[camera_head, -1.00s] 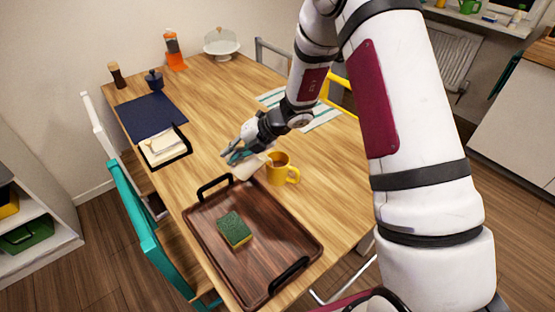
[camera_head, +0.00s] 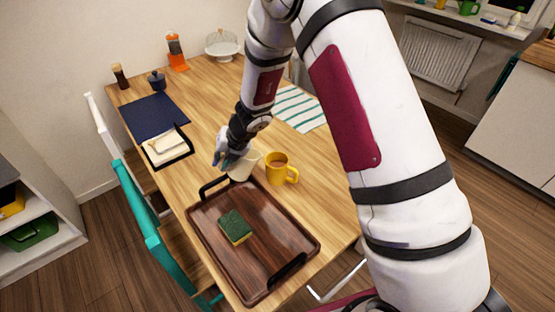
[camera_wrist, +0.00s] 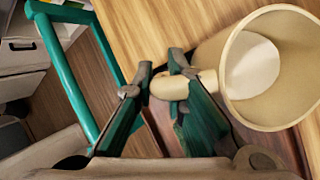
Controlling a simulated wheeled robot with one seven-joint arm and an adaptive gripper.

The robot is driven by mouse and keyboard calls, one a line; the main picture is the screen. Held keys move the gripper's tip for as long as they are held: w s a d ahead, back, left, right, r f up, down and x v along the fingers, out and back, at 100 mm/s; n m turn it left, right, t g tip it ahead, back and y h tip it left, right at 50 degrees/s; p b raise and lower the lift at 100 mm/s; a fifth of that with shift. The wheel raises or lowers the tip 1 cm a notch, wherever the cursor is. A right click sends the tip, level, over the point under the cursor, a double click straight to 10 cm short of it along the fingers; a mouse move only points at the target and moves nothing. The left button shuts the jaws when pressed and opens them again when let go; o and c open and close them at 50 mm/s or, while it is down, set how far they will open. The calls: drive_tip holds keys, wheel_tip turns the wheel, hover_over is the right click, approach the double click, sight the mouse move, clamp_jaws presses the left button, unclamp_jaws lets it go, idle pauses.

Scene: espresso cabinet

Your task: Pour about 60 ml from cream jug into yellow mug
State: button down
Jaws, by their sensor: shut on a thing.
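The cream jug (camera_head: 243,166) is pale beige and stands close to the left of the yellow mug (camera_head: 278,168), with a small gap. My gripper (camera_head: 228,160) is shut on the jug's handle. The wrist view shows my gripper's teal fingers (camera_wrist: 162,78) around the handle and the cream jug (camera_wrist: 252,62) to the right, its mouth open to the camera and pale cream inside. The mug is upright on the table with a brownish content. The mug is not in the wrist view. I cannot tell whether the jug touches the table.
A dark wooden tray (camera_head: 280,228) with a green and yellow sponge (camera_head: 235,226) lies just in front of the jug and mug. A black holder with napkins (camera_head: 166,147) is to the left. A striped cloth (camera_head: 299,108) lies behind right. The table behind the jug is clear.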

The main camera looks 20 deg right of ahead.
drive_tip(key=shift+s+a+r+n+h+p, duration=0.15)
drive_tip(key=shift+a+n+h+p, duration=0.1)
drive_tip(key=shift+a+h+p, duration=0.5)
drive_tip(key=shift+s+a+f+n+h+p, duration=0.1)
drive_tip(key=shift+a+n+h+p, duration=0.15)
drive_tip(key=shift+a+h+p, duration=0.5)
drive_tip(key=shift+a+f+h+b, duration=0.3)
drive_tip(key=shift+a+f+h, duration=0.5)
drive_tip(key=shift+f+h, duration=0.25)
drive_tip(key=shift+d+n, duration=0.15)
drive_tip(key=shift+n, duration=0.15)
